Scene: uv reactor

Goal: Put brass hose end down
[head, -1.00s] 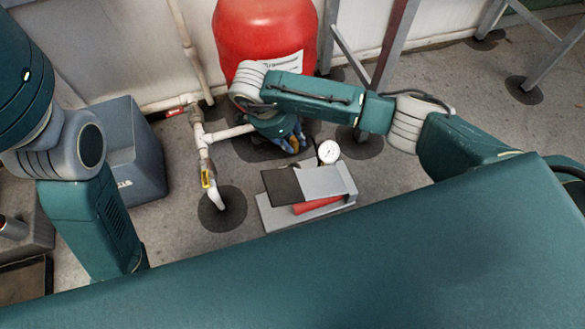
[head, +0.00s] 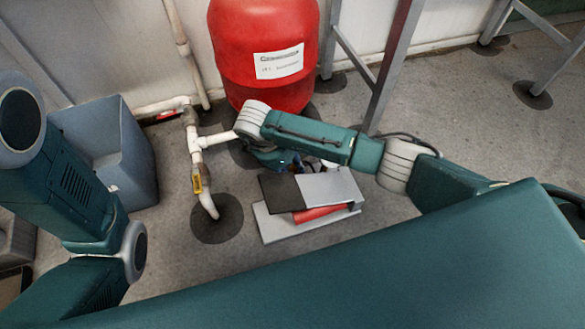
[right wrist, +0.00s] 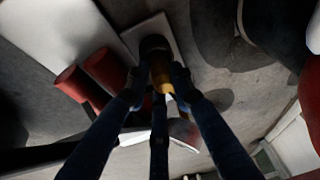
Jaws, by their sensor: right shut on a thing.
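In the right wrist view my right gripper (right wrist: 158,84) is shut on the brass hose end, a yellow-brown brass piece (right wrist: 162,76) between the dark fingers. A dark round part (right wrist: 155,45) shows just beyond it, over a pale plate (right wrist: 168,29). In the head view the right gripper (head: 287,163) is mostly hidden below its own arm, just behind the floor unit with grey and black plates (head: 330,186). The hose end cannot be made out there. Whether it touches anything below is unclear. My left arm shows at the left, but its gripper is out of the frame.
Red cylinders (right wrist: 103,68) lie beside the pale plate. A red tank (head: 262,35) and metal legs (head: 392,65) stand behind. A grey bin (head: 138,160) is at left.

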